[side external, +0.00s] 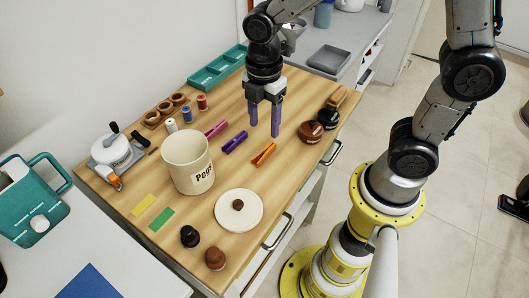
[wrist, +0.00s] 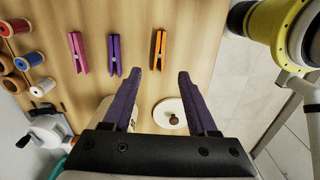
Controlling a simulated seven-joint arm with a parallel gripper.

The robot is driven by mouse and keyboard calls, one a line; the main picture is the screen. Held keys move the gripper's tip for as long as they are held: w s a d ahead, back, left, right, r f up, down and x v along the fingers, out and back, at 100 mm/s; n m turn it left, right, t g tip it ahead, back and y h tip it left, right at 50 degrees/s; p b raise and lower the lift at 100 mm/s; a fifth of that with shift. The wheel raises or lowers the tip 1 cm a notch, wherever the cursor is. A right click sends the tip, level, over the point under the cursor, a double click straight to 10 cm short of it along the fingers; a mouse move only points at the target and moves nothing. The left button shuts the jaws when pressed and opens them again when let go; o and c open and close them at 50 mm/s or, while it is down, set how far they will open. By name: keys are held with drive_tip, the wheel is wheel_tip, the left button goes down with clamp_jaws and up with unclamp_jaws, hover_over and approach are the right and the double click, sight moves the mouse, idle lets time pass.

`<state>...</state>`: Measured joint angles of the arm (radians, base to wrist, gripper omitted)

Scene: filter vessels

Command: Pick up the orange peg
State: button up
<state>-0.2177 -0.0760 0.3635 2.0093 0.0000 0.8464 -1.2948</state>
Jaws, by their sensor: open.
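The orange peg (side external: 264,154) lies on the wooden table, just in front of my gripper in the side view. The open fingers also show in the wrist view (wrist: 154,76). A purple peg (side external: 235,143) lies left of the orange one, and a pink peg (side external: 216,129) lies further left; neither touches the orange peg.
A cream "Pegs" canister (side external: 187,163) stands left of the pegs, with its round lid (side external: 238,220) on the table in front. Brown and black stamps (side external: 311,132) stand to the right. Thread spools (side external: 187,113) and a teal tray (side external: 216,70) are behind.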

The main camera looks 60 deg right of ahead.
sight(265, 151)
wheel_tip(265, 151, down, 9)
drive_tip(key=shift+d+r, duration=0.1)
idle(0.4)
clamp_jaws()
